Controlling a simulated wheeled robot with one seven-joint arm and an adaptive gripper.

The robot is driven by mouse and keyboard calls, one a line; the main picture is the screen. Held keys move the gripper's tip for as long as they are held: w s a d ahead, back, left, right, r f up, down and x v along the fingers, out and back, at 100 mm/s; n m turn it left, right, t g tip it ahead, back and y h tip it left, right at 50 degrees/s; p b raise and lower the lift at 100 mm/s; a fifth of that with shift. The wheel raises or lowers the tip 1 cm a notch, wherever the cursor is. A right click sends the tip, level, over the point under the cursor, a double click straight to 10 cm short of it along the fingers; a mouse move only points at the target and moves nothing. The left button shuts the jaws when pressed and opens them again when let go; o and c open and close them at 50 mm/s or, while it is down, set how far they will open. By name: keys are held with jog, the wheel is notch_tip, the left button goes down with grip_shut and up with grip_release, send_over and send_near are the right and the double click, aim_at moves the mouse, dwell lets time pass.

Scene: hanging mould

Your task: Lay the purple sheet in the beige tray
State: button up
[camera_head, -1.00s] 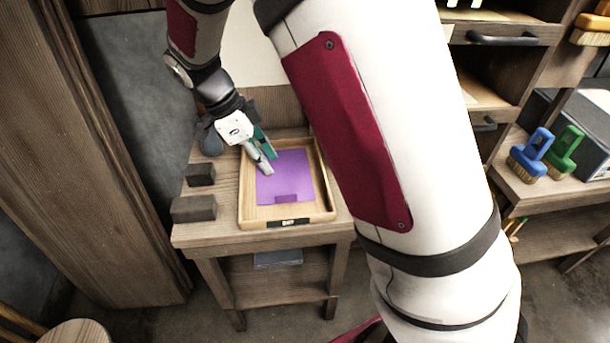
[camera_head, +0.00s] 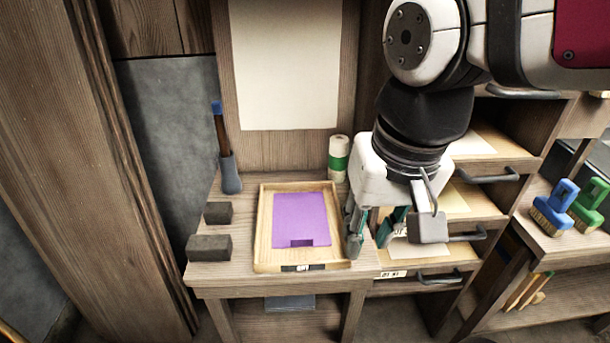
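The purple sheet (camera_head: 301,217) lies flat inside the beige tray (camera_head: 265,245), with a darker purple patch near its front edge. The tray stands on a small wooden table and carries a dark label on its front rim. My gripper (camera_head: 372,240) is to the right of the tray, apart from the sheet, pointing down in front of the drawers. Its fingers are spread with a gap between them, and nothing shows between them.
Two dark blocks (camera_head: 209,247) sit left of the tray, with a blue-tipped tool in a grey holder (camera_head: 230,175) behind them. A green-and-white cylinder (camera_head: 338,158) stands behind the tray. Partly open drawers (camera_head: 470,205) are at the right, then blue (camera_head: 553,206) and green brushes.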

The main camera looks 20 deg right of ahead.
jog(key=s+n, duration=0.3)
jog(key=shift+s+f+t, duration=0.4)
notch_tip(320, 180, up, 7)
jog(key=t+p, duration=0.1)
jog(key=p, duration=0.4)
jog(key=shift+f, duration=0.15)
dwell(0.3)
